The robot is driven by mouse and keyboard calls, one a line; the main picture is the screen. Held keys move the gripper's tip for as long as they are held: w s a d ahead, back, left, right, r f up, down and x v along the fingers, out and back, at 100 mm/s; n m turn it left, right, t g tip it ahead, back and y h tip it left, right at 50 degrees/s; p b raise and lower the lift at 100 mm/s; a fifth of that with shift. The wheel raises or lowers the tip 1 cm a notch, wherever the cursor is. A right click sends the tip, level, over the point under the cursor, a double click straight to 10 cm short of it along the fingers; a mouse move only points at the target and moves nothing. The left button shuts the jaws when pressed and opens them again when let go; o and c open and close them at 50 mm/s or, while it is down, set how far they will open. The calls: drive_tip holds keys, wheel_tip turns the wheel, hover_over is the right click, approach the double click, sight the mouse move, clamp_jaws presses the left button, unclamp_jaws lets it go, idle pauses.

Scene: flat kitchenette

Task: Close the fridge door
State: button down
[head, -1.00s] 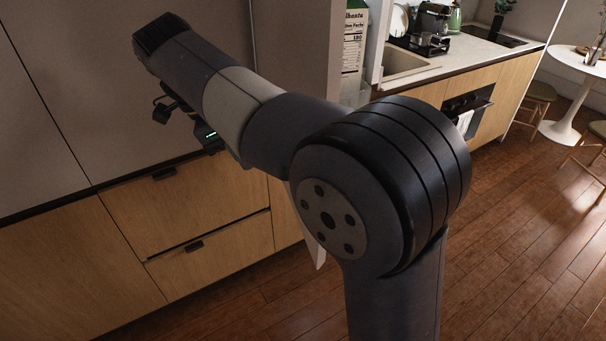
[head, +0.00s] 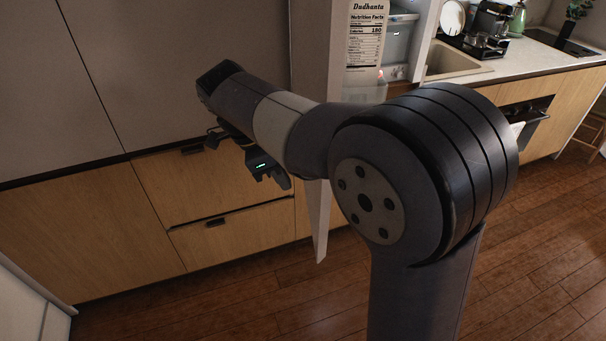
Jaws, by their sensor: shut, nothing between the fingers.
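The fridge door (head: 319,225) stands open at the centre of the head view. It shows as a narrow pale panel, partly hidden behind my arm. A milk carton (head: 366,40) with a nutrition label stands just right of the door's upper part. The lit fridge interior (head: 402,45) shows beyond it. My gripper (head: 270,180) is dark, with a small green light, and hangs below my forearm just left of the door panel. It is shut and empty. I cannot tell whether it touches the door.
Wooden drawers and tall grey cabinet fronts (head: 150,70) fill the left. A counter with a sink (head: 450,62) and an oven (head: 528,115) lies to the right. A pale panel (head: 30,300) edges the lower left.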

sight(314, 194)
drive_tip(key=shift+w+d+f+p, duration=0.15)
drive_tip(key=shift+d+p, duration=0.35)
drive_tip(key=shift+d, duration=1.55)
drive_tip(key=shift+d, duration=0.1)
